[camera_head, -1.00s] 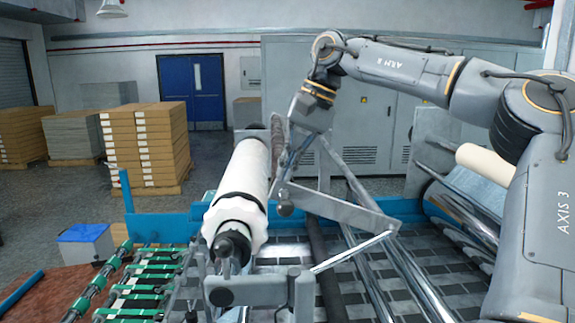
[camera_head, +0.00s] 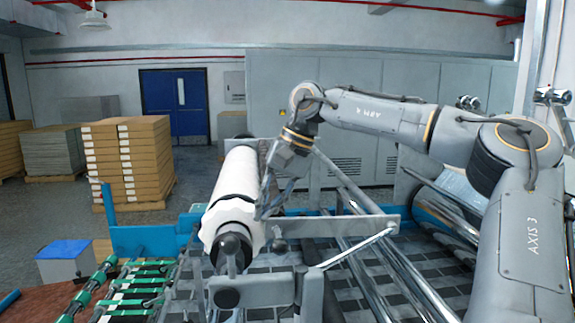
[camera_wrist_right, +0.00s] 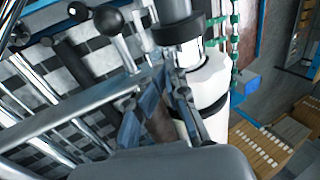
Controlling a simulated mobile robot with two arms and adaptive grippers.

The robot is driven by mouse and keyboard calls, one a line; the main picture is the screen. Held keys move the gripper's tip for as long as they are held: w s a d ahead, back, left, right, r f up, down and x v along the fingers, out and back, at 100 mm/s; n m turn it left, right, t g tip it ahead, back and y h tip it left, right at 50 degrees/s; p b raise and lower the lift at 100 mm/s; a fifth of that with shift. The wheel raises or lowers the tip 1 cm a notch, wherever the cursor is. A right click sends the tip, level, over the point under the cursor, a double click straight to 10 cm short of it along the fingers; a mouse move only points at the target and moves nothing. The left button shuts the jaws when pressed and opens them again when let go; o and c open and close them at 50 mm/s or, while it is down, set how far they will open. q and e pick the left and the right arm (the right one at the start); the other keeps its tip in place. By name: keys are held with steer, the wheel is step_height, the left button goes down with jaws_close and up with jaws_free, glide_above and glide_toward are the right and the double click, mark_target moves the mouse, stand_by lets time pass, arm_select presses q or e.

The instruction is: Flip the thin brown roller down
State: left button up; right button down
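The thin brown roller (camera_wrist_right: 160,124) shows only in part in the right wrist view, as a brown strip between the fingers of my right gripper (camera_wrist_right: 170,82). In the head view it is mostly hidden behind the right gripper and wrist. The right gripper (camera_head: 264,207) points down and left beside the large white roll (camera_head: 239,174). Its fingertips are close to the white roll and the flat metal side arm (camera_head: 335,226). Contact and finger gap are unclear. My left gripper is not in view.
Long shiny bars (camera_head: 385,277) run right of the roll over a dark checkered bed. A black ball knob (camera_wrist_right: 108,18) is near the gripper. A blue rail (camera_head: 145,240) crosses behind. Stacked brown pallets (camera_head: 130,160) stand farther back.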

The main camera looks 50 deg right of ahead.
steer(key=shift+s+d+f, duration=0.15)
steer(key=shift+f, duration=0.1)
steer(key=v, duration=1.2)
steer(key=shift+r, duration=0.25)
